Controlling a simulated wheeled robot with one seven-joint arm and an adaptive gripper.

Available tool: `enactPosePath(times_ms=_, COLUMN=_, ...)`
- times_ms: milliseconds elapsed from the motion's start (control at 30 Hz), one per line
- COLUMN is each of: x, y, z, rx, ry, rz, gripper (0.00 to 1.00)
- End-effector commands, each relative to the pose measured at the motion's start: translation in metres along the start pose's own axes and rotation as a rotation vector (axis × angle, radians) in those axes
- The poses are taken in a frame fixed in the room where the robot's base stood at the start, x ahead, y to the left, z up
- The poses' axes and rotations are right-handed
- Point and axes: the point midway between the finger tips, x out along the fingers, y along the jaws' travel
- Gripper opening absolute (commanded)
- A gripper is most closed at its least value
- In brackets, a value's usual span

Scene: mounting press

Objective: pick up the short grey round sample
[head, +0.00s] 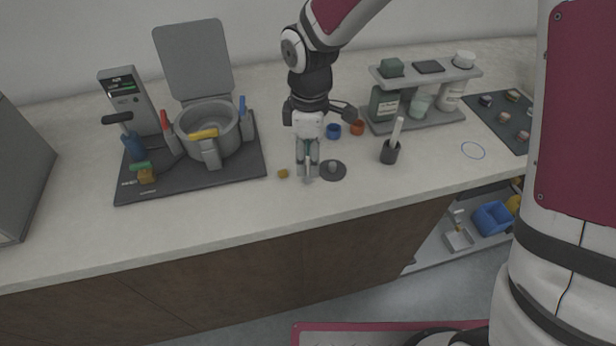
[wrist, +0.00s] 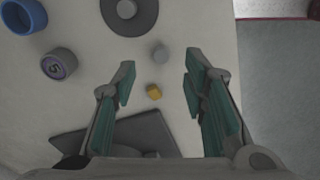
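The short grey round sample (wrist: 160,53) lies on the pale counter in the wrist view. It appears between my fingertips, slightly beyond their line. In the head view a small grey shape (head: 308,180) just under the fingertips looks like the same sample, partly hidden by them. My gripper (wrist: 160,66) is open and empty, pointing down at the counter; it also shows in the head view (head: 307,174). How far the fingertips are above the counter is hard to tell.
A dark disc with a grey knob (head: 333,170) sits just right of my gripper. A small yellow piece (head: 283,173) lies to its left. Blue (head: 333,131) and orange (head: 357,127) cups stand behind. The press's dark base (head: 240,171) is left; a dark holder (head: 390,152) is right.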

Motion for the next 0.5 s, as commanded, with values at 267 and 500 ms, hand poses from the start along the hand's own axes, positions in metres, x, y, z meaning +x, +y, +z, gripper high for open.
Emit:
enactPosePath(times_ms=267, x=0.036, y=-0.002, z=-0.004, rx=-0.001, ry=-0.001, rz=-0.003, gripper=0.4)
enactPosePath(times_ms=500, x=0.052, y=-0.001, z=-0.003, rx=0.001, ry=-0.001, rz=0.0, gripper=0.4)
